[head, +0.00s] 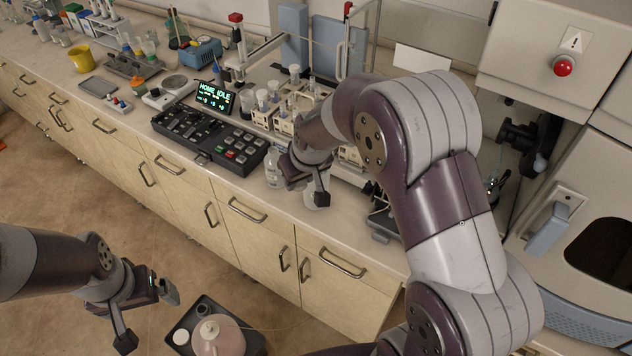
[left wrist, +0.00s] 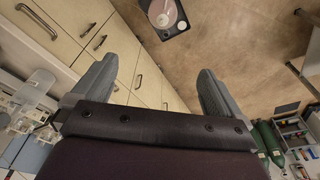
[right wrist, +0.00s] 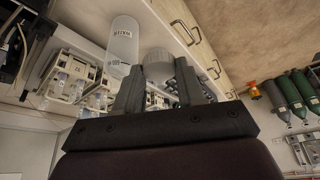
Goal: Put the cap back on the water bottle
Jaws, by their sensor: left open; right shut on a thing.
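The clear water bottle (head: 274,168) stands upright near the front edge of the counter. It also shows in the right wrist view (right wrist: 122,45), label upside down. My right gripper (head: 297,183) is just to the right of the bottle in the head view. In the right wrist view its fingers (right wrist: 158,88) are shut on the ribbed white cap (right wrist: 158,64), beside the bottle and off its neck. The cap is hard to make out in the head view. My left gripper (head: 165,287) is open and empty in front of the cabinets, its fingers apart in the left wrist view (left wrist: 170,88).
A control unit with keypad (head: 212,138) and lit display (head: 216,96) stands left of the bottle. Glassware racks (head: 270,112) are behind it. A dark tray (head: 250,345) with a pinkish container (head: 218,338) is low in front. Space around my left gripper is clear.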

